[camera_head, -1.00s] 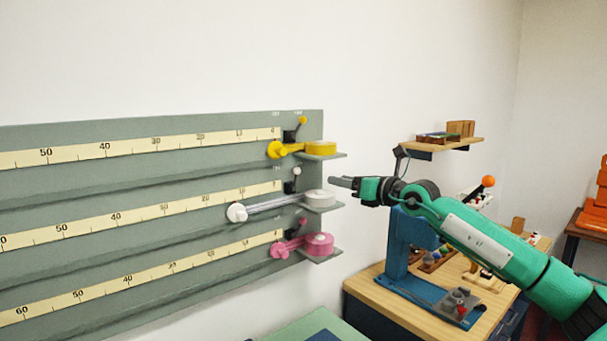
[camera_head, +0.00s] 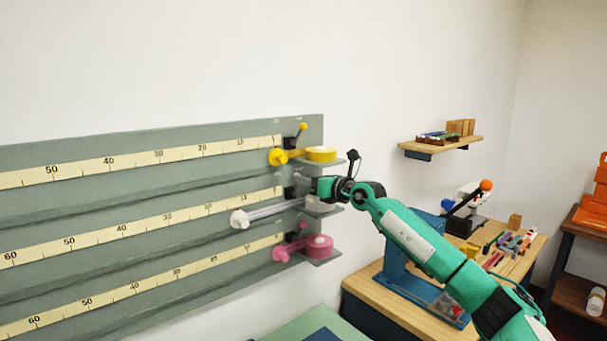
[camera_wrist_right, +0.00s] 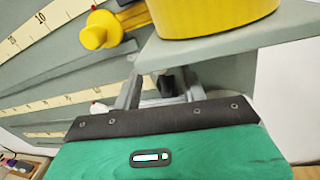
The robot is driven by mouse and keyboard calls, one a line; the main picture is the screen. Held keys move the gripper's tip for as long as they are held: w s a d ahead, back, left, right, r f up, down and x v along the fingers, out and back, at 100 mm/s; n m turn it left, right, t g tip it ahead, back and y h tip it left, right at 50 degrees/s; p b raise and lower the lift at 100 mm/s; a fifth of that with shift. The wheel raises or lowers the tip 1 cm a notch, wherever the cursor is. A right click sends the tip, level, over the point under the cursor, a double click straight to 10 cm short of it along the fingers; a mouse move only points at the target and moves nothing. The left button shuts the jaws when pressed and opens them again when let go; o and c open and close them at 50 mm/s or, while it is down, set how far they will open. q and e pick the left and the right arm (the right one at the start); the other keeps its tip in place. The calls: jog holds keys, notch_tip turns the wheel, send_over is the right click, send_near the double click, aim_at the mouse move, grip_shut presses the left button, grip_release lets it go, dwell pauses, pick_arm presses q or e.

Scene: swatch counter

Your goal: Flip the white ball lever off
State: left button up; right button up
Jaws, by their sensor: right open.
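The white ball lever belongs to the middle row of the grey-green wall board (camera_head: 150,160). Its ball is hidden or blends with my fingers in the head view; only its dark mount (camera_head: 289,192) shows beside them. My right gripper (camera_head: 302,186) is open at that mount, just above the white roll (camera_head: 318,206). In the right wrist view its two grey fingers (camera_wrist_right: 158,90) stand apart, with a dark piece (camera_wrist_right: 167,82) visible between them. I cannot tell whether they touch the lever. My left gripper is out of view.
The yellow roll (camera_head: 321,154) on its shelf is close above my right gripper; its yellow ball lever (camera_head: 303,127) stands above. The pink roll (camera_head: 319,246) is below. The white arm's knob (camera_head: 239,219) sticks out left. A cluttered wooden bench (camera_head: 400,301) stands to the right.

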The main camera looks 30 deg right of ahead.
jog(key=shift+x, duration=0.8)
grip_shut()
jog(key=shift+d+f+m+p, duration=0.15)
jog(key=shift+d+m+p, duration=0.25)
jog(key=shift+m, duration=0.7)
jog(key=shift+d+f+m+t+p, duration=0.1)
jog(key=shift+d+m+t+p, duration=0.2)
jog(key=shift+m, duration=0.3)
jog(key=shift+d+f+m+t+p, duration=0.1)
jog(key=shift+d+m+p, duration=0.1)
jog(key=shift+m+p, duration=0.3)
jog(key=shift+d+f+m, duration=0.15)
jog(key=shift+m, duration=0.45)
